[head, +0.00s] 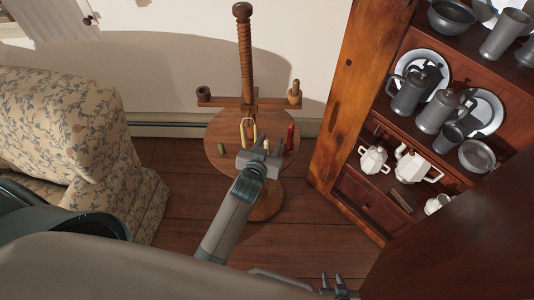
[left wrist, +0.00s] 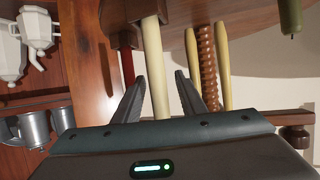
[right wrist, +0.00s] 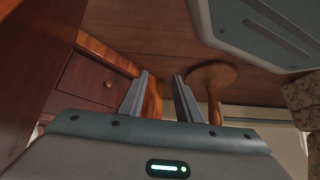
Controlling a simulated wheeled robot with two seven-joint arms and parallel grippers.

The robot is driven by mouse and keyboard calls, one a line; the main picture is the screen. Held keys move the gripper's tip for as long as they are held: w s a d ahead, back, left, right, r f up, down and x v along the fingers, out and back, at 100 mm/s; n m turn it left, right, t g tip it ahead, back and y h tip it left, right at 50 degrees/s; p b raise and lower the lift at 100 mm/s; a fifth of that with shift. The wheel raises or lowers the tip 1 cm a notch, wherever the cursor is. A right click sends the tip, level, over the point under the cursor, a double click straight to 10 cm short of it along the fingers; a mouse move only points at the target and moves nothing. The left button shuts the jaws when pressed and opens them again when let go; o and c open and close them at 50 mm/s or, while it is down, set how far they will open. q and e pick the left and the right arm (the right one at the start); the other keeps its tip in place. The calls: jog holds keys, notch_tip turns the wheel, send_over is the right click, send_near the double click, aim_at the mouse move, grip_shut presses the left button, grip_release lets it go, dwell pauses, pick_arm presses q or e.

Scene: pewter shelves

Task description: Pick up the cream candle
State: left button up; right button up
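A cream candle (left wrist: 156,70) stands between the two fingers of my left gripper (left wrist: 158,92) in the left wrist view, with a gap on both sides. In the head view my left gripper (head: 262,150) is at the round wooden stand (head: 222,128) and hides most of that candle. My left gripper is open. My right gripper (right wrist: 163,88) is open and empty, and in the head view it shows at the bottom edge (head: 338,287), far from the stand.
A red candle (head: 290,137), yellow candles (left wrist: 222,60) and a green candle (head: 221,149) are around the cream one. A threaded wooden post (head: 245,55) rises behind. A cabinet (head: 345,100) with pewter is on the right; a flowered armchair (head: 70,120) is on the left.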

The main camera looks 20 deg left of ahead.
pick_arm(q)
jog(key=shift+c, duration=0.7)
grip_shut()
jog(key=shift+r, duration=0.15)
